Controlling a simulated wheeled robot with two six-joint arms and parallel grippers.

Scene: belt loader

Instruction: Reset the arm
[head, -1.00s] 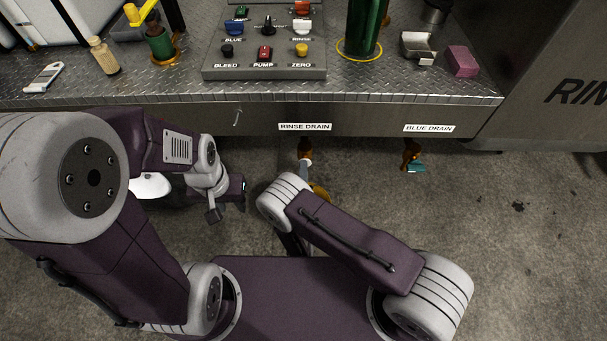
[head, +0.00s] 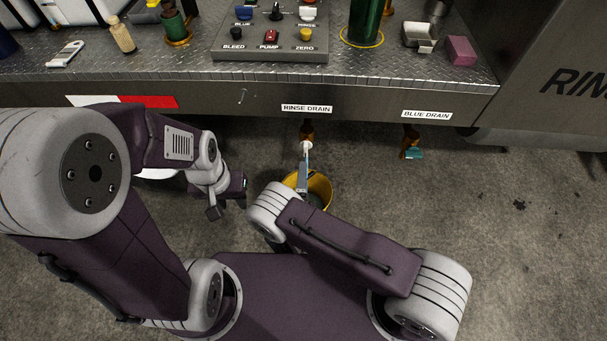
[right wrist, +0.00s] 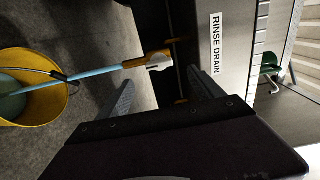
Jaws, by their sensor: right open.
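My right gripper (right wrist: 161,78) is open and empty in the right wrist view, its two dark fingers apart. Beyond its fingertips is the rinse drain's brass outlet with a pale end piece (right wrist: 158,62). My left gripper (head: 228,192) hangs below the bench front at left in the head view. Its jaw opening cannot be made out.
A yellow bucket (head: 322,182) stands on the floor under the rinse drain, with a light-blue tube (right wrist: 95,74) running into it. The blue drain valve (head: 411,146) hangs further right. The bench (head: 400,85) carries a control panel (head: 270,50), a green cylinder (head: 364,18) and a pink block (head: 461,50).

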